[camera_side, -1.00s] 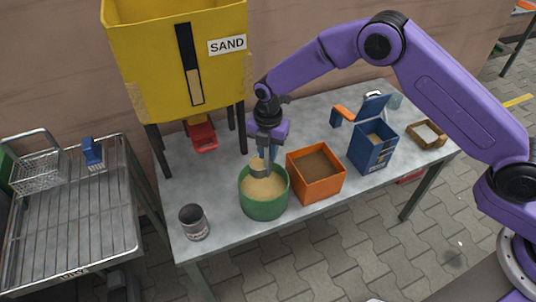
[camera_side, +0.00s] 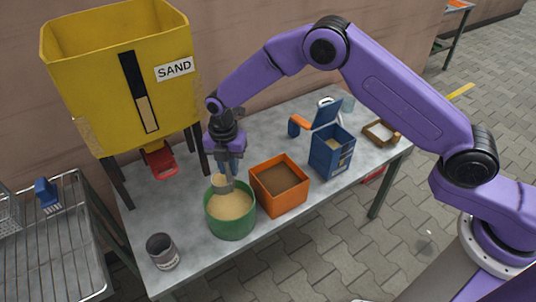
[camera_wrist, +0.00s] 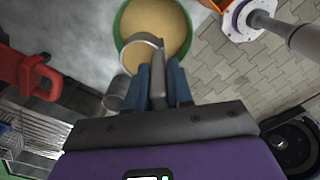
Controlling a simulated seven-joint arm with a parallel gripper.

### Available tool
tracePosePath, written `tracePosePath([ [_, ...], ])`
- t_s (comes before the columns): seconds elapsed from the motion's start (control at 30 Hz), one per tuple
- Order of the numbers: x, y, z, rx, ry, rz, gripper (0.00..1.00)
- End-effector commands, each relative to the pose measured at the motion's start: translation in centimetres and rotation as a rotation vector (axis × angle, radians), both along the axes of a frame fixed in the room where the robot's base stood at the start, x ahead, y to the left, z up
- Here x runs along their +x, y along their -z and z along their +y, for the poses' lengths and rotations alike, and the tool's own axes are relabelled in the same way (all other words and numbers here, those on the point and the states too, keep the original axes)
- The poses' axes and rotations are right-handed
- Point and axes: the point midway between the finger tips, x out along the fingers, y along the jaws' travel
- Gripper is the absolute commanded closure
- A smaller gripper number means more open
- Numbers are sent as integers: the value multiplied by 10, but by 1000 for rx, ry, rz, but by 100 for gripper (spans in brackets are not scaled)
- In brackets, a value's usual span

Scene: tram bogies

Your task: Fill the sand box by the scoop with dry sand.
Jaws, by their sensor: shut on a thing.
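My gripper (camera_side: 230,166) points down over the green tub (camera_side: 230,229), shut on a grey metal scoop (camera_side: 222,184). The scoop is at the pale sand (camera_side: 232,206) in the tub; I cannot tell how deep it sits. In the wrist view my gripper's blue fingers (camera_wrist: 166,84) hold the scoop (camera_wrist: 138,52), which overlaps the tub's pale sand (camera_wrist: 165,22). The blue sand box (camera_side: 331,156) stands upright further right with its lid (camera_side: 326,113) raised. Some pale material shows inside it.
An orange bin (camera_side: 281,199) with darker brown sand stands between tub and box. A grey can (camera_side: 162,252) is at the front left. The yellow SAND hopper (camera_side: 100,77) with a red chute (camera_side: 160,161) stands behind. A small wooden tray (camera_side: 381,133) is far right.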

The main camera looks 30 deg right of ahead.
Motion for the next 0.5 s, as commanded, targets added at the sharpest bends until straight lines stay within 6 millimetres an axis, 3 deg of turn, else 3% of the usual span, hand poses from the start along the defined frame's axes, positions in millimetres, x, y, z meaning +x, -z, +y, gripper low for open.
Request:
tracePosePath([
  [0.27,1,-18,1,2,0,-3,100],
  [0.5,1,-71,1,4,0,-6,100],
])
